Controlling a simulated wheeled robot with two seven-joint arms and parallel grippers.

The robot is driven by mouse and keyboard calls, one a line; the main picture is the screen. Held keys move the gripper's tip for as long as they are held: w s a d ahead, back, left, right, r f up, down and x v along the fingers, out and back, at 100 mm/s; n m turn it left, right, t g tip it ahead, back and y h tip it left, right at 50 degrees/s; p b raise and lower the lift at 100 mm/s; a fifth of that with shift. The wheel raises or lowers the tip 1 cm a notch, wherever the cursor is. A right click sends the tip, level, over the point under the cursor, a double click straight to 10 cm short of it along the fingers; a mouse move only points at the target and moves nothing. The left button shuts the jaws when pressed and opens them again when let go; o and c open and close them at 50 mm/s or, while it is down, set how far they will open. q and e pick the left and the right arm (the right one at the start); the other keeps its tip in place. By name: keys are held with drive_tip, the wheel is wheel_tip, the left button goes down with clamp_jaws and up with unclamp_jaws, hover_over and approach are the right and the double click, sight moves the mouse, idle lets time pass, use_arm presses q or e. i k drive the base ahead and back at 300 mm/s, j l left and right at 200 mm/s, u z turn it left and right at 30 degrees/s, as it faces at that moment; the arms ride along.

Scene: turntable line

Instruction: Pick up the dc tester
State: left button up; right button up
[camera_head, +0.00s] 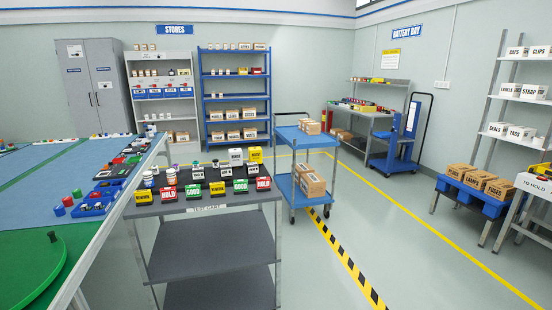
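No object in the head view carries a label that I can read as dc tester. The test cart (205,210) stands in front of me with several small items on its top. At its back right are a white labelled box (236,157) and a yellow labelled box (255,155); their lettering is too small to read surely. Small dark items (208,172) and round jars stand to the left of them, partly hidden by the front row. Neither of my grippers shows in this view.
A row of red HOLD (168,194), green GOOD (192,192) and yellow bins lines the test cart's front. A blue and green table (50,180) fills the left. A blue trolley (293,137) with cartons stands behind right.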

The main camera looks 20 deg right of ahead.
sight(215, 162)
drive_tip(key=i+z, duration=0.15)
drive_tip(key=i+l+u, duration=0.4)
drive_tip(key=i, duration=0.25)
drive_tip(key=i+l+u, duration=0.4)
drive_tip(key=i+l, duration=0.15)
drive_tip(key=i+l+u, duration=0.45)
drive_tip(key=l, duration=0.3)
